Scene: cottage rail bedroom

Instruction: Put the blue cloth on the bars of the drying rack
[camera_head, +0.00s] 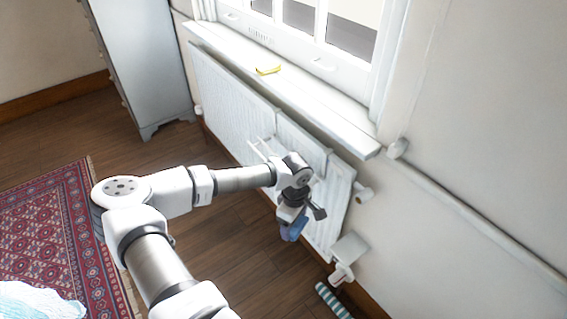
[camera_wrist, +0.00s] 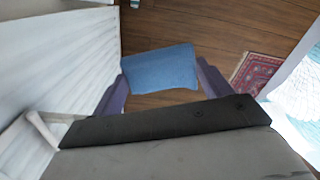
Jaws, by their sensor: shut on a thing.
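My gripper (camera_head: 291,222) is shut on the blue cloth (camera_head: 292,231). In the wrist view the cloth (camera_wrist: 161,68) spans between the two purple fingers of my gripper (camera_wrist: 160,82), above the wooden floor. The drying rack (camera_head: 264,148) is a small white frame hooked on the front of the white radiator, and my wrist hides part of it. The cloth hangs in front of the radiator, to the right of and lower in the picture than the visible rack bars. A white bar end of the rack (camera_wrist: 42,130) shows at the lower left of the wrist view.
The white radiator (camera_head: 225,95) stands under the window sill (camera_head: 300,85), which bears a small yellow thing (camera_head: 268,70). A striped thing (camera_head: 332,300) lies on the floor at lower right. A grey cabinet (camera_head: 150,70) stands at the left. A red rug (camera_head: 55,215) lies on the floor.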

